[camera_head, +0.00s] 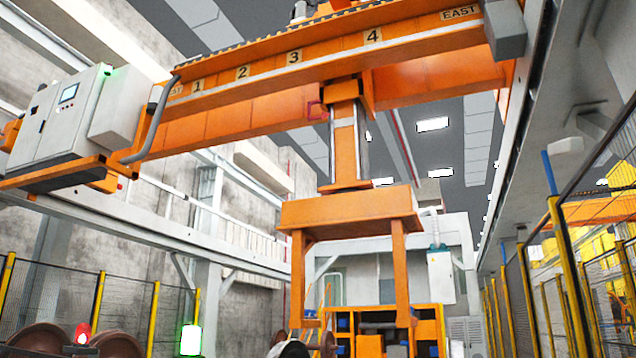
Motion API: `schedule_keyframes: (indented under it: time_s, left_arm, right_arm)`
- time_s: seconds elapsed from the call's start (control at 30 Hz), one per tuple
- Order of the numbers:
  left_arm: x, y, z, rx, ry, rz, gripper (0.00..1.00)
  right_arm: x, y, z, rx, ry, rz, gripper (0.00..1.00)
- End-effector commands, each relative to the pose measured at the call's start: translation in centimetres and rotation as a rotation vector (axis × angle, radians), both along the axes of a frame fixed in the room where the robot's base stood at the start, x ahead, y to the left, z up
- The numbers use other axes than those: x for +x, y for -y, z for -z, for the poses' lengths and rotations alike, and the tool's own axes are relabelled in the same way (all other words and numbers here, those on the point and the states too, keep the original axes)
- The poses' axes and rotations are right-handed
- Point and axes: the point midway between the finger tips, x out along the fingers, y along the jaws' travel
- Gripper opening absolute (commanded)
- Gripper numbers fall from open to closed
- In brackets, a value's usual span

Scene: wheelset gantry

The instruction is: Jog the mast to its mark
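The mast (345,148) is an orange column with grey rails. It hangs from the orange gantry beam (270,75) and carries an orange lifting frame (350,211) with two legs reaching down. Number plates 1 (198,86), 2 (242,72), 3 (294,56) and 4 (372,36) run along the beam, with an EAST plate (460,13) at the right end. The mast is below the stretch between plates 3 and 4. Which mark is its own cannot be told. Neither of my grippers is in view.
Wheelsets (118,345) stand at the lower left near a red lamp (83,333) and a green lamp (191,340). Another wheel (290,349) shows below the lifting frame. Yellow-post mesh fences (560,265) line both sides. A grey cabinet (60,115) with a screen rides on the beam's left end.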

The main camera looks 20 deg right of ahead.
Motion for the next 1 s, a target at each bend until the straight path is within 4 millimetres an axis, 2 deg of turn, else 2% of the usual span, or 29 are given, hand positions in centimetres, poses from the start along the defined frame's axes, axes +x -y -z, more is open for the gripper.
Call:
schedule_keyframes:
  time_s: [0.4,0.43,0.5,0.57,1.0]
  left_arm:
    - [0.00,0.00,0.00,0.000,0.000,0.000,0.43]
    - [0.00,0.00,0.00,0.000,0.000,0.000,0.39]
    - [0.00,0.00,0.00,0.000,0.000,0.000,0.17]
    - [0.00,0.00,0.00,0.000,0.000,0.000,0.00]
    - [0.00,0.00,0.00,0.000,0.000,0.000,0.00]
  right_arm:
    - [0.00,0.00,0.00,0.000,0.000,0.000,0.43]
    - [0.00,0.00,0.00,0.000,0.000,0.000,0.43]
    - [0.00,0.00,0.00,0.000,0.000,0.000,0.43]
    - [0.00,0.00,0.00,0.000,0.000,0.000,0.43]
    - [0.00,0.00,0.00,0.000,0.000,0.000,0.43]
